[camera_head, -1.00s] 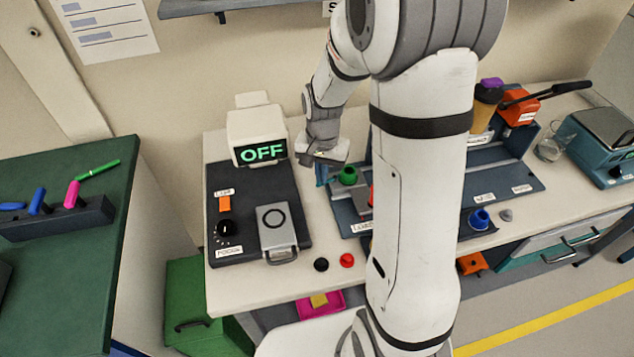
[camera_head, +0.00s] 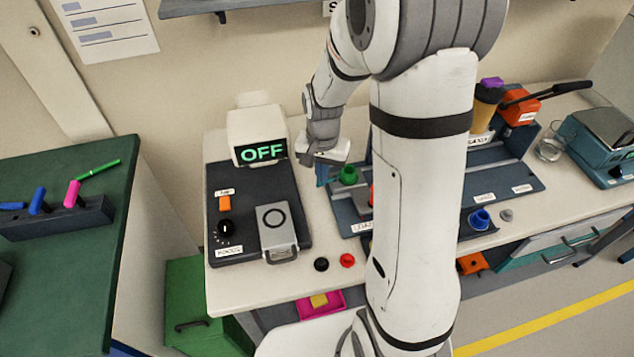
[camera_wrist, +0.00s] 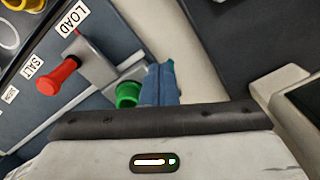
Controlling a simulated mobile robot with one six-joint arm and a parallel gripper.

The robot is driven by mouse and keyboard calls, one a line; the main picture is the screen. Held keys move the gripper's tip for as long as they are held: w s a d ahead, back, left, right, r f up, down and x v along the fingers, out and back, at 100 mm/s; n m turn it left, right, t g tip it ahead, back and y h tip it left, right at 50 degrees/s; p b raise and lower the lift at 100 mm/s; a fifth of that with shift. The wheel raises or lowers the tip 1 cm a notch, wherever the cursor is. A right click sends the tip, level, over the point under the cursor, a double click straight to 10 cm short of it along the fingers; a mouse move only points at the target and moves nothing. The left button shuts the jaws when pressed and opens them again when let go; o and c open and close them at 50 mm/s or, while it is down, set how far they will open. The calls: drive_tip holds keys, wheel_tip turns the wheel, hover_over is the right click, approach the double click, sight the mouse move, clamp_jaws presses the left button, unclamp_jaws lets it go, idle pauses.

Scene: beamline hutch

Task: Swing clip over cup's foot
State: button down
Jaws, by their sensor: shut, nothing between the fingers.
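My gripper (camera_head: 321,174) points down at the left end of the grey-blue station, left of a green cup-like piece (camera_head: 348,176). Its blue fingers also show, shut and empty, in the wrist view (camera_wrist: 159,84). There the green piece (camera_wrist: 128,94) is just left of the fingers; I cannot tell whether they touch. A red-knobbed piece (camera_wrist: 62,76) sits on a grey block (camera_wrist: 95,68) beside the LOAD label, possibly the clip. In the head view the red part (camera_head: 371,196) is mostly hidden by my arm. The cup's foot cannot be made out.
A dark instrument (camera_head: 262,185) with an OFF display stands left of the station. A blue cup-like piece (camera_head: 480,219) sits at the station's right. Black (camera_head: 321,264) and red (camera_head: 347,260) round pieces lie at the bench front. A scale (camera_head: 600,140) stands far right.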

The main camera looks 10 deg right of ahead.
drive_tip(key=shift+f, duration=0.2)
drive_tip(key=shift+f+b, duration=0.2)
drive_tip(key=shift+b, duration=0.1)
drive_tip(key=shift+w, duration=0.1)
drive_tip(key=shift+w+a, duration=0.25)
drive_tip(key=shift+w, duration=0.2)
drive_tip(key=shift+w+a+r, duration=0.1)
drive_tip(key=shift+w, duration=0.1)
drive_tip(key=shift+w+a+r, duration=0.1)
drive_tip(key=shift+w, duration=0.45)
